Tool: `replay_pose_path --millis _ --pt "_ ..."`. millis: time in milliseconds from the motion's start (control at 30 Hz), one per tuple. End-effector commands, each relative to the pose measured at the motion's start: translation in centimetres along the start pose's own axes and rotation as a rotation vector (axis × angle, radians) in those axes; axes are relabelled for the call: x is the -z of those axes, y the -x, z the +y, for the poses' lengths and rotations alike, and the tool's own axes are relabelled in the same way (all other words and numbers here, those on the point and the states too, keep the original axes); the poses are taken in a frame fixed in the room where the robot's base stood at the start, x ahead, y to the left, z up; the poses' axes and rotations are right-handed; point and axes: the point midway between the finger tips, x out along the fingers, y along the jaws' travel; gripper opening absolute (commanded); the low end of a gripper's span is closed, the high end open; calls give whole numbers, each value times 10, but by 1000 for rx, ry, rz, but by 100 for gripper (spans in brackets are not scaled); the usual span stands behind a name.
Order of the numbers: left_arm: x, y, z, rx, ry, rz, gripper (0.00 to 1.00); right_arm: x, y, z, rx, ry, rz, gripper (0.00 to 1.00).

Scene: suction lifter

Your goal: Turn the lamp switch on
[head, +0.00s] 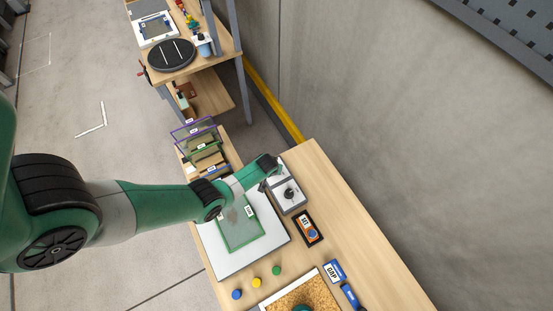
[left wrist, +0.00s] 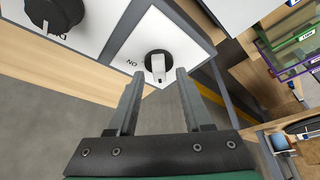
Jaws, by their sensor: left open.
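A light grey switch box (head: 280,203) with dark rotary knobs stands on the workbench, at the end of my left arm. In the left wrist view, a black knob with a white pointer (left wrist: 157,61) sits on a white panel (left wrist: 186,38), next to lettering that reads ON upside down. The pointer is turned towards my gripper. My left gripper (left wrist: 158,76) is open, its two fingertips either side of the pointer's end. I cannot tell whether they touch it. It also shows at the box in the head view (head: 264,186). My right gripper is not in view.
Another black knob (left wrist: 54,12) is at the upper left. On the bench (head: 372,262) lie an orange-and-black device (head: 308,229), a white board (head: 222,266) with a green frame, coloured caps and a tray of brown grains. A grey wall (head: 400,130) stands to the right.

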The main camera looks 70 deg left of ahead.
Motion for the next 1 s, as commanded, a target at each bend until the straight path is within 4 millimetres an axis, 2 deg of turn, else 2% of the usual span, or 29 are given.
replay_pose_path --millis 67,367,633,1000 --pt "-2 -7 0 0 1 0 50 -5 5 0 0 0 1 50" --pt "-1 -6 0 0 1 0 48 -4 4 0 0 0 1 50" --pt "-1 -6 0 0 1 0 0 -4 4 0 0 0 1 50" --pt "-1 -6 0 -2 -5 -1 0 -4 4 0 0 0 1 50"
